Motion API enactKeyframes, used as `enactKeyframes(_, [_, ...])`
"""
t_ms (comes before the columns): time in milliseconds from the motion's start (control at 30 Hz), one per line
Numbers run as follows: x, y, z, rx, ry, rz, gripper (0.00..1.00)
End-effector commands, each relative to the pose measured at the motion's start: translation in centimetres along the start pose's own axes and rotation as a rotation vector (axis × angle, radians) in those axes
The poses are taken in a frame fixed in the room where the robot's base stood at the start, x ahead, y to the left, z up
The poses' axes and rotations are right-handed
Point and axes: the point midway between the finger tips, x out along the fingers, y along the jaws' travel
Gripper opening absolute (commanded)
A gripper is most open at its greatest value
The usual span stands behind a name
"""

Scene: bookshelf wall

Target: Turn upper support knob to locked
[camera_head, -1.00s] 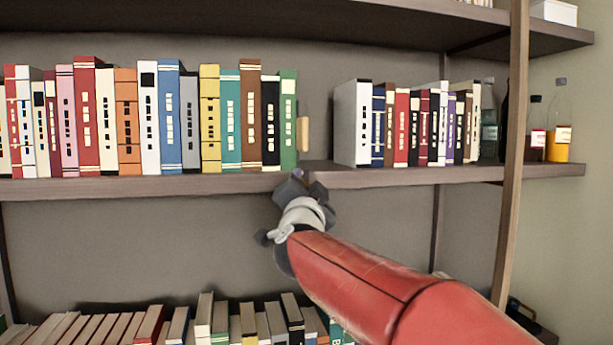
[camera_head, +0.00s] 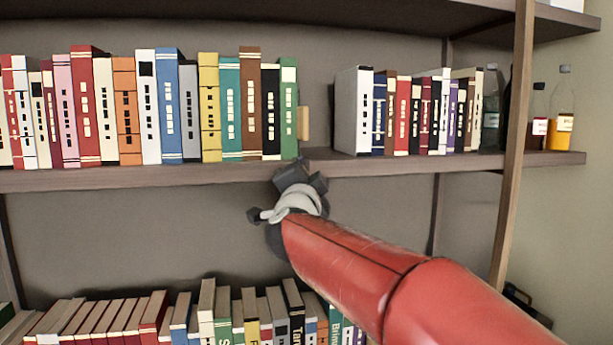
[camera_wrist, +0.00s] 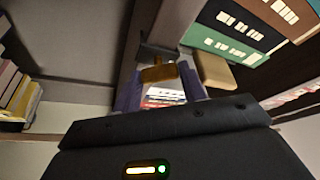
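My gripper (camera_head: 302,172) is at the front edge of the middle shelf, just below the gap between two groups of books. In the wrist view, its two purplish fingers (camera_wrist: 160,85) stand apart. A small brass-coloured piece (camera_wrist: 158,74), seemingly the support knob, shows between the fingertips, in front of a dark bracket (camera_wrist: 158,52). I cannot tell whether the fingers touch it. The knob is hidden behind my gripper in the head view, and no locked or unlocked mark can be read.
A beige block (camera_head: 303,123) stands beside the green book (camera_head: 288,108), close to the fingers in the wrist view (camera_wrist: 213,72). A white book (camera_head: 352,112) begins the right group. Bottles (camera_head: 560,112) stand far right. Several books fill the lower shelf.

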Motion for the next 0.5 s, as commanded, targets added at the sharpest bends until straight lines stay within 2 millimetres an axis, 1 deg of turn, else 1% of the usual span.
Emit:
enactKeyframes(33, [0.00,0.01,0.02,0.000,0.000,0.000,0.49])
enactKeyframes(133, [0.00,0.01,0.02,0.000,0.000,0.000,0.62])
enactKeyframes(367, [0.00,0.00,0.00,-0.001,0.000,0.000,0.62])
enactKeyframes(500, [-0.74,0.03,0.06,0.000,-0.001,-0.001,0.62])
